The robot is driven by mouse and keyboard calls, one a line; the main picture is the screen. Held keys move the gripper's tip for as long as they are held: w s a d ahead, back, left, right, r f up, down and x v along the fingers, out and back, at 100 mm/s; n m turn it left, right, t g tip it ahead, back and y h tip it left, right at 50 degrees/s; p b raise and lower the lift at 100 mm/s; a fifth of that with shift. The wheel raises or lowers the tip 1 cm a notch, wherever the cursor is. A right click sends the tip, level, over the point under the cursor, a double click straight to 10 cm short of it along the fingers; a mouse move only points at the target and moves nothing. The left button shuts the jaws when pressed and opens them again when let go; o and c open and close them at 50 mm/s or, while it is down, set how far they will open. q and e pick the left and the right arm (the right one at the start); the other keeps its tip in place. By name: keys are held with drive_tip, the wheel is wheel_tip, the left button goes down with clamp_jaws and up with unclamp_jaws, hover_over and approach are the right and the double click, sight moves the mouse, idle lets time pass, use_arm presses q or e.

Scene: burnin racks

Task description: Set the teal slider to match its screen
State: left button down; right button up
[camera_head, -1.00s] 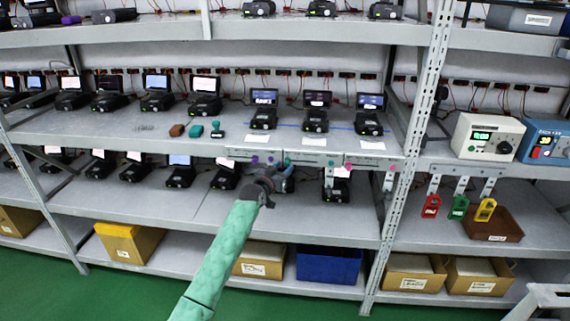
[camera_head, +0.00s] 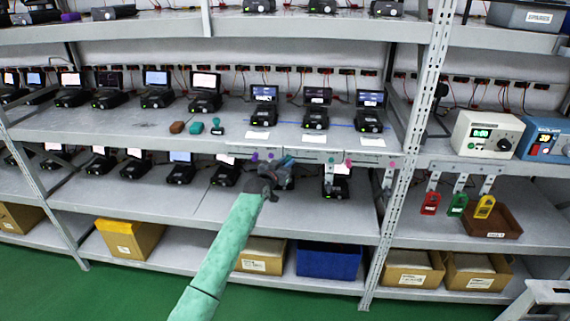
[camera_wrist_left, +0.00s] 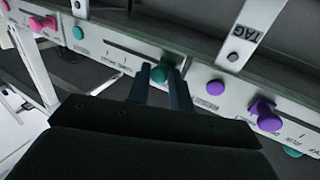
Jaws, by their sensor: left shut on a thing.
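The teal slider knob (camera_wrist_left: 160,73) sits in a dark slot on a pale strip at the shelf edge. My left gripper (camera_wrist_left: 162,84) has its two dark fingers around this knob, shut on it. In the head view my left gripper (camera_head: 284,168) is at the strip and hides the knob. A round teal mark (camera_wrist_left: 78,32) is on the same strip. Above, the middle unit's small screen (camera_head: 317,96) is lit, its text too small to read. My right gripper is not in view.
A purple knob (camera_wrist_left: 268,118) and purple mark (camera_wrist_left: 215,87) are on the neighbouring strip, right of my fingers in the wrist view. Pink parts (camera_wrist_left: 35,24) are on the left strip.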

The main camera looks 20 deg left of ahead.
sight(300, 157)
use_arm(q)
drive_tip(key=d, duration=0.3)
drive_tip(key=shift+w+d, duration=0.15)
drive_tip(key=shift+w, duration=0.25)
drive_tip(key=c, duration=1.4)
unclamp_jaws()
drive_tip(key=shift+o, duration=0.3)
drive_tip(key=shift+s, duration=0.1)
